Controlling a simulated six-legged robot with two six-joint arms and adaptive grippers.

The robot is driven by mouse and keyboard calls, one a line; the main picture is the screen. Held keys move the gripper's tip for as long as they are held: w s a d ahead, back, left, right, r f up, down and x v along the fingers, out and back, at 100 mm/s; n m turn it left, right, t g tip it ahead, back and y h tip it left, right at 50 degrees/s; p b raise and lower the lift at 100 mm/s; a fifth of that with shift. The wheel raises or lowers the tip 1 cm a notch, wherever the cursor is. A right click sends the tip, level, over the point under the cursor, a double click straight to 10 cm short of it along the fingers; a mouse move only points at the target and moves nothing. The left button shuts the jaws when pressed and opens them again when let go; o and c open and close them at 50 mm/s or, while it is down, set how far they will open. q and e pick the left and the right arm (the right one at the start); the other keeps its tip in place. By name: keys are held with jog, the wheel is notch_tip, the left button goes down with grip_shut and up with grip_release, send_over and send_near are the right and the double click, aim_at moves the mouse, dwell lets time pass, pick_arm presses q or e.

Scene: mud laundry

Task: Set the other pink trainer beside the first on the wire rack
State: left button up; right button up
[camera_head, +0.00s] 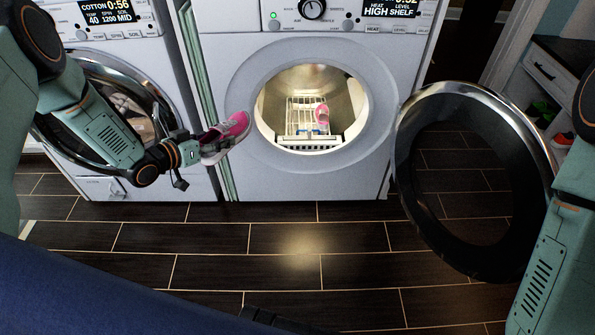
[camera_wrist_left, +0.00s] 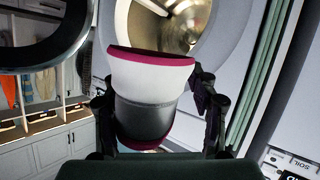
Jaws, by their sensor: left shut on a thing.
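My left gripper (camera_head: 204,151) is shut on a pink trainer (camera_head: 232,128) with a pale sole, held in the air left of the open dryer's round opening. In the left wrist view the trainer (camera_wrist_left: 150,78) sits between the two dark fingers, its white, grey and pink surface filling the middle. The wire rack (camera_head: 296,104) stands inside the lit drum. The first pink trainer (camera_head: 321,114) is on the rack's right side; the rack's left side looks clear. My right arm shows at the right edge, but its gripper is not in view.
The dryer door (camera_head: 417,180) hangs open to the right of the opening; its rim also shows in the left wrist view (camera_wrist_left: 76,45). A washing machine (camera_head: 110,185) with a closed round door stands on the left. The dark tiled floor (camera_head: 300,240) in front is clear.

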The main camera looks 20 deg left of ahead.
pick_arm(q)
jog(key=w+d+f+n+t+y+b, duration=0.1)
jog(key=w+f+n+y+b, duration=0.15)
jog(key=w+f, duration=0.35)
jog(key=w+d+f+n+y+b, duration=0.1)
jog(key=w+f+b, duration=0.2)
jog(key=w+f, duration=0.25)
jog(key=w+d+f+n+y+b, duration=0.1)
jog(key=w+d+f+b, duration=0.1)
jog(key=d+f, duration=0.2)
jog(key=w+d+f+n+y+b, duration=0.1)
jog(key=d+f, duration=0.4)
jog(key=d, duration=0.6)
jog(key=shift+w+f+y+b, duration=0.15)
jog(key=shift+w+y+b, duration=0.2)
jog(key=shift+w+b, duration=0.4)
